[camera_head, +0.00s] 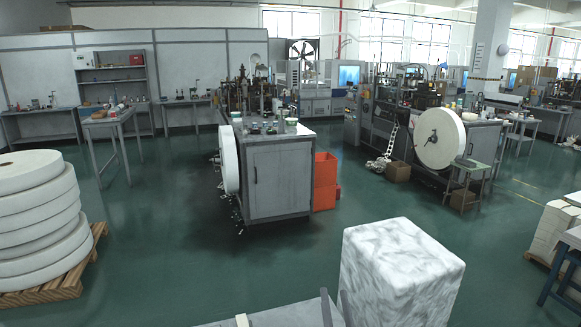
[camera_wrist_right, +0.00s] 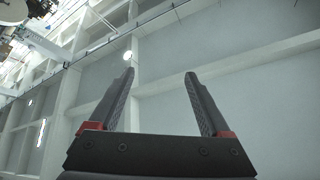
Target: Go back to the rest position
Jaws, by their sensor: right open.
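My right gripper (camera_wrist_right: 160,74) is open in the right wrist view, with its two dark fingers apart and nothing between them. Behind the fingers that view shows pale ceiling panels and beams. In the head view the tips of two dark fingers, which look like my right gripper (camera_head: 334,304), show at the bottom edge, left of a white marbled block (camera_head: 402,262). I cannot tell whether they touch the block. My left gripper does not show.
A grey surface (camera_head: 285,316) lies at the bottom edge. A grey machine cabinet (camera_head: 278,180) with orange bins (camera_head: 325,180) stands ahead. White paper rolls (camera_head: 35,215) are stacked on a pallet at the left. Green floor (camera_head: 200,270) is clear between them.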

